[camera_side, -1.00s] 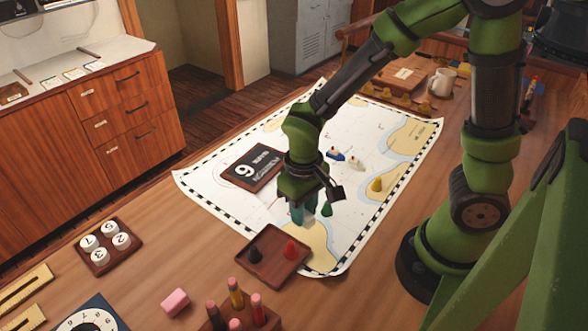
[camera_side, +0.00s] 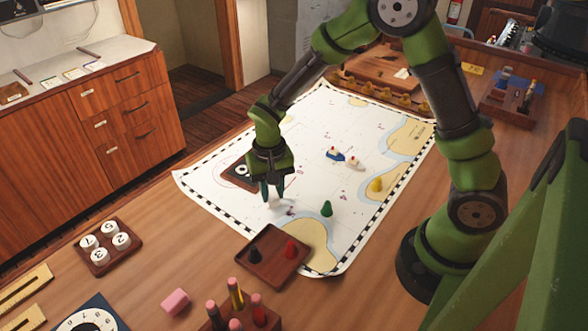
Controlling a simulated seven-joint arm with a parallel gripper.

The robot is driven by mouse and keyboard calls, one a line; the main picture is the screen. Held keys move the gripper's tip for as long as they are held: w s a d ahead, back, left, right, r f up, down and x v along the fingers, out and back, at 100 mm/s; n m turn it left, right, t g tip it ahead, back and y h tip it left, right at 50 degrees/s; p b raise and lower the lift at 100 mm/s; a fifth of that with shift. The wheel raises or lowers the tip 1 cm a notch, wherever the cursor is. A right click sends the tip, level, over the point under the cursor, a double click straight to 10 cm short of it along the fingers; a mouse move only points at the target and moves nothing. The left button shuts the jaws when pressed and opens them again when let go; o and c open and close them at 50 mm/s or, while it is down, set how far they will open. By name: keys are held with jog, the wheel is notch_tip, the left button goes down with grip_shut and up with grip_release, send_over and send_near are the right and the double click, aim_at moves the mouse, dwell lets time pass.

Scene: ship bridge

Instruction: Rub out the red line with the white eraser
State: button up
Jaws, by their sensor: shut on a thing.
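My gripper (camera_side: 274,192) is over the left part of the chart, shut on a small white block, the white eraser (camera_side: 275,203). The eraser is low, at or just above the paper; I cannot tell whether it touches. The chart (camera_side: 225,205) lies flat on the table with a checkered border. Small faint reddish and purple marks show on it, one purple mark just right of the eraser. I cannot make out a clear red line; the gripper and arm hide part of the paper.
A brown tray (camera_side: 275,273) with a black and a red piece stands at the chart's front edge. Green (camera_side: 326,209) and yellow (camera_side: 376,185) pieces and two small boats (camera_side: 335,154) stand on the chart. A pink block (camera_side: 175,301) lies in front.

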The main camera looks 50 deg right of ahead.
jog(key=d, duration=0.7)
jog(key=w+d, duration=0.1)
jog(key=d, duration=0.2)
jog(key=shift+w+d, duration=0.1)
jog(key=shift+d, duration=0.2)
jog(key=a, duration=0.4)
jog(key=s+a, duration=0.1)
jog(key=a, duration=0.8)
jog(key=shift+s, duration=0.25)
jog(key=shift+f, duration=0.45)
dwell(1.6)
jog(key=shift+d, duration=0.15)
dwell(0.4)
jog(key=shift+w+d, duration=0.1)
jog(key=shift+d, duration=0.95)
jog(key=shift+d, duration=0.1)
jog(key=shift+w+d, duration=0.1)
jog(key=shift+d, duration=0.9)
jog(key=shift+w+d, duration=0.15)
jog(key=shift+d, duration=0.95)
